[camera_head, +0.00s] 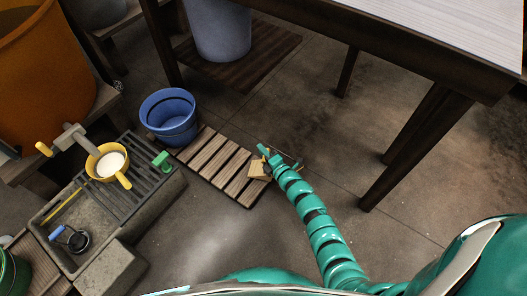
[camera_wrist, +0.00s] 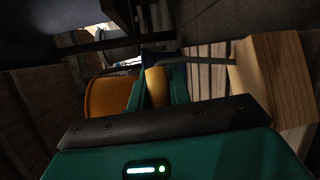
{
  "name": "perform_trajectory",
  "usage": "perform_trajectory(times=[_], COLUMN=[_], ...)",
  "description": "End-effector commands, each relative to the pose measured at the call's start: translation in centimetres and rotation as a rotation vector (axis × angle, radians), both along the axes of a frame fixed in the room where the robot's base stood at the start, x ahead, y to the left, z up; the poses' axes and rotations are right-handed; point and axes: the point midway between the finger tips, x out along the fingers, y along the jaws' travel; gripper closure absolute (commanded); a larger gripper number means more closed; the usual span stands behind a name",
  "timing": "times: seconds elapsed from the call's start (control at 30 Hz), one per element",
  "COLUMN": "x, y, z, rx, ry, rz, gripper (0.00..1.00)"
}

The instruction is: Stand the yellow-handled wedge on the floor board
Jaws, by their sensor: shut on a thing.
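The wedge is a pale wooden block (camera_head: 258,170) joined by a thin rod to a yellow handle. In the wrist view the yellow handle (camera_wrist: 156,87) stands between my green fingers, and the block (camera_wrist: 272,78) is at the right. My gripper (camera_head: 264,153) is shut on the handle, with the block over the right end of the slatted wooden floor board (camera_head: 206,148). I cannot tell whether the block touches the slats. The fingers and arm hide part of the handle in the head view.
A blue bucket (camera_head: 168,117) stands at the board's upper left end. A stone sink (camera_head: 117,270) with a grate, a yellow pan (camera_head: 123,180) and a green item (camera_head: 161,160) are at left. A dark table (camera_head: 425,65) stands at upper right. Floor right of my arm is clear.

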Motion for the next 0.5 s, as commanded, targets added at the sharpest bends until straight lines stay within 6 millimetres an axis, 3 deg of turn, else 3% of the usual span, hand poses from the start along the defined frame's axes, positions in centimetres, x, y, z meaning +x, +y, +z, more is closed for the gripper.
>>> perform_trajectory(times=[0.5], x=[0.02], y=[0.02], z=[-0.32], rx=[0.001], ry=[-0.001], rz=[0.0], gripper=[1.0])
